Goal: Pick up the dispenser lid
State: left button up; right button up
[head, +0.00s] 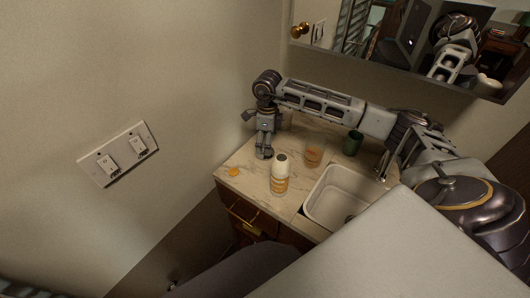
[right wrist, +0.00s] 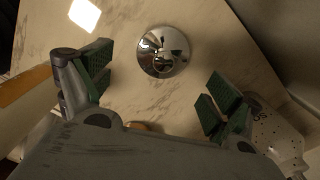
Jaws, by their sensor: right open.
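A round, shiny chrome piece, which looks like the dispenser lid (right wrist: 163,52), lies on the marble counter in the right wrist view. It sits between the lines of my right gripper's fingers, beyond their tips, and nothing touches it. My right gripper (right wrist: 160,92) is open and empty, with its green pads apart. In the head view my right arm reaches across the counter and its gripper (head: 264,153) hangs down near the counter's left part. I cannot make out the lid in the head view; the gripper may hide it. My left gripper is not in view.
A white and orange bottle (head: 280,178) with a dark top stands right of the gripper. A glass (head: 313,156), a green cup (head: 353,143) and the sink (head: 335,195) are farther right. An orange item (head: 233,171) lies near the left edge. A wall rises behind.

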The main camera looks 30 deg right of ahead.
aim_at(262, 157)
jog(key=shift+w+f+p, duration=0.1)
jog(key=shift+f+p, duration=0.25)
jog(key=shift+f, duration=1.95)
jog(key=shift+d, duration=0.1)
jog(key=c, duration=1)
